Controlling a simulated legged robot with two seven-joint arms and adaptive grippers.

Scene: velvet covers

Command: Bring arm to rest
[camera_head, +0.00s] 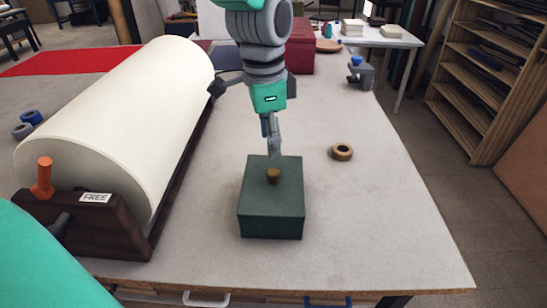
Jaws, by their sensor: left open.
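My left gripper (271,150) hangs down in the middle of the head view, from an arm that shows at the top centre. Its jaws are open, though I see them nearly edge-on. Below its tips is a dark green box (271,212) with a small brass knob (273,175) on its top. The tips are just above or behind the knob; I cannot tell whether they touch the box. Nothing shows held in the jaws. My right gripper is out of view.
A large cream roll (120,115) in a dark wooden stand (92,225) lies along the left of the grey table (370,235). A brass ring (342,152) lies right of the box. A grey clamp (360,75) and red case (300,50) stand farther back. The table's front right is clear.

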